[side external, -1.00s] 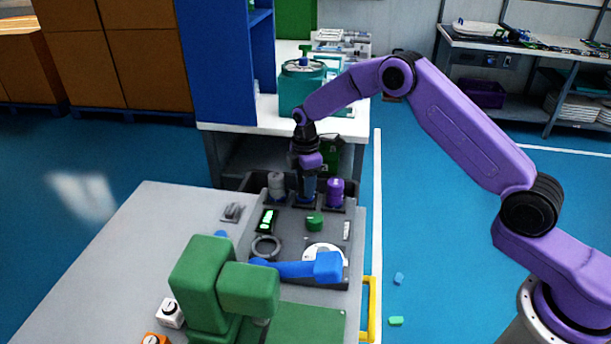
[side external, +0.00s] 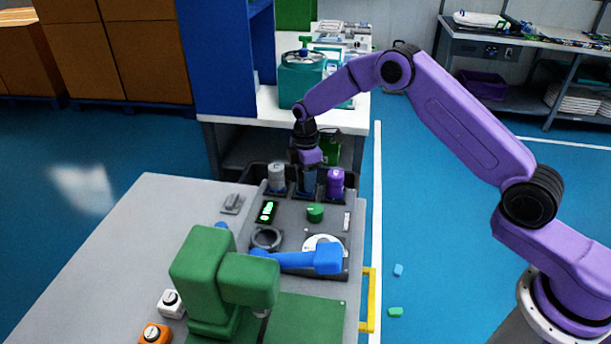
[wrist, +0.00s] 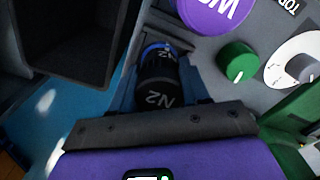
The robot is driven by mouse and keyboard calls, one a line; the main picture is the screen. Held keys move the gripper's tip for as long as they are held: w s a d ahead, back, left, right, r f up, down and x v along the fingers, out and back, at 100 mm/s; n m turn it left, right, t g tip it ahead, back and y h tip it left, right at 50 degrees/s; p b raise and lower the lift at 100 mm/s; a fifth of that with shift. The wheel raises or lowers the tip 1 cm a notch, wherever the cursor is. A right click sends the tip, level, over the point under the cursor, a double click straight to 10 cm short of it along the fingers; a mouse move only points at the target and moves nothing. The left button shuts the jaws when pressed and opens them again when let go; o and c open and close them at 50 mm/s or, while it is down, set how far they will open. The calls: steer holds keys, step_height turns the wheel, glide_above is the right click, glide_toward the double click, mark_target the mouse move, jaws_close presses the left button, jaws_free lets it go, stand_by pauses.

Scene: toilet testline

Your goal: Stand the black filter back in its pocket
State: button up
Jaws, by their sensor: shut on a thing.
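The black filter (wrist: 157,85) is a dark cylinder marked N2, with a blue ring at its far end. In the wrist view it lies between the blue fingers of my gripper (wrist: 158,90), which is shut on it. In the side view my gripper (side external: 308,180) points down at the back row of the grey panel (side external: 285,213), between a grey cylinder (side external: 277,177) and a purple cylinder (side external: 335,181). The fingers mostly hide the filter there. The filter's lower end and its pocket are hidden, so I cannot tell how deep it sits.
A green knob (side external: 315,213), a grey ring (side external: 266,238) and a white dial (side external: 323,247) are on the panel in front. A dark bin (wrist: 65,45) shows beside the gripper in the wrist view.

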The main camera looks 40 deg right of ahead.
steer(key=o, duration=1.2)
steer(key=shift+o, duration=0.2)
step_height(320, 180, up, 17)
steer(key=s+a+r, duration=0.3)
steer(key=s+a, duration=0.1)
steer(key=s, duration=0.5)
steer(key=s+r+m, duration=0.1)
steer(key=s+m, duration=0.1)
steer(key=s, duration=1)
steer(key=s+d+f, duration=0.1)
steer(key=s+d, duration=0.2)
steer(key=s, duration=0.4)
steer(key=s+d+f, duration=0.1)
steer(key=s+d, duration=0.2)
steer(key=s, duration=0.5)
steer(key=s+d+f+m, duration=0.1)
steer(key=s+d, duration=0.2)
steer(key=s, duration=0.5)
